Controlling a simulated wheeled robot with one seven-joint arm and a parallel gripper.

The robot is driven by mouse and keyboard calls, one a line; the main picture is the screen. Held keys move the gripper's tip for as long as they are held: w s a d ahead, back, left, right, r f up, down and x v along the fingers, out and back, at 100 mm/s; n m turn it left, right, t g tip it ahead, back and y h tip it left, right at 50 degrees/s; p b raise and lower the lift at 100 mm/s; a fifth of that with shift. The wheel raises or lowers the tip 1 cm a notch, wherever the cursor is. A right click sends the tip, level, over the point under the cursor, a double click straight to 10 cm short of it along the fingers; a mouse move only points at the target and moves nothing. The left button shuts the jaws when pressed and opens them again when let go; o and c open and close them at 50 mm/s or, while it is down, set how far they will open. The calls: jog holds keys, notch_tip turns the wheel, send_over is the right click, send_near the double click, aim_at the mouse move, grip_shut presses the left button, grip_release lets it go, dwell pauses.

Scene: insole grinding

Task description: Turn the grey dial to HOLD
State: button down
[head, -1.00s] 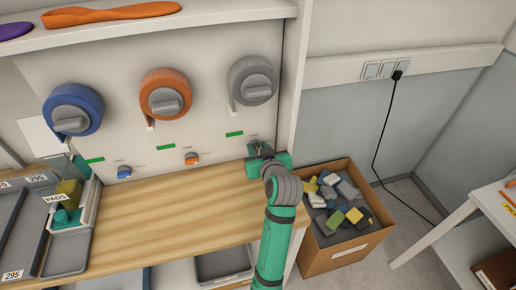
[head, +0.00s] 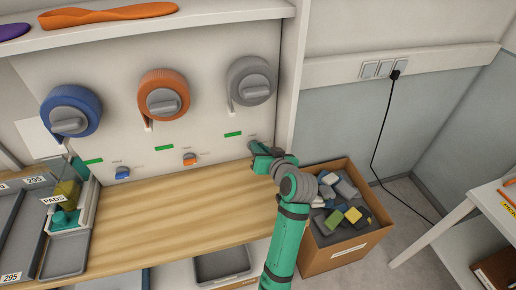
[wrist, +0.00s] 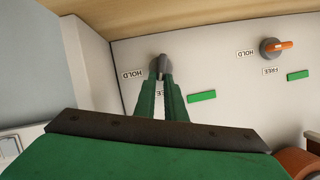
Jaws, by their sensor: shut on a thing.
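The small grey dial (wrist: 158,66) sits low on the pale panel. In the wrist view, which looks upside down, my gripper's (wrist: 160,80) two green fingers are shut on it. The HOLD label (wrist: 131,74) shows to its left there, and the FREE label (wrist: 163,93) is partly hidden behind the fingers. The fingers cover much of the dial, so I cannot tell which label it points to. In the head view my gripper (head: 253,149) is at the panel's lower right, over the wooden counter, and mostly hides the dial.
Small orange (head: 189,159) and blue (head: 122,173) dials lie further left. Large blue (head: 70,112), orange (head: 163,95) and grey (head: 251,81) wheels are above. A cardboard box (head: 345,255) of blocks stands right of the counter (head: 165,215), whose middle is clear.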

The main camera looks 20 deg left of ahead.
jog(key=shift+w+d+f+m+y, duration=0.1)
jog(key=shift+w+d+m+y, duration=0.2)
jog(key=shift+m, duration=0.4)
jog(key=m, duration=0.1)
jog(key=m+y, duration=0.2)
jog(key=shift+d+f+g, duration=0.35)
jog(key=shift+f+g, duration=0.05)
jog(key=m+y, duration=0.1)
jog(key=f+m, duration=0.1)
jog(key=m, duration=0.1)
jog(key=m+y, duration=0.1)
jog(key=m, duration=0.1)
jog(key=shift+w+d+f+y, duration=0.25)
jog(key=shift+d+y, duration=0.05)
jog(key=shift+m, duration=0.3)
jog(key=c, duration=1.8)
grip_release()
jog(key=v, duration=1)
jog(key=shift+s+d+f, duration=0.1)
jog(key=shift+s+d, duration=0.15)
jog(key=shift+d, duration=0.05)
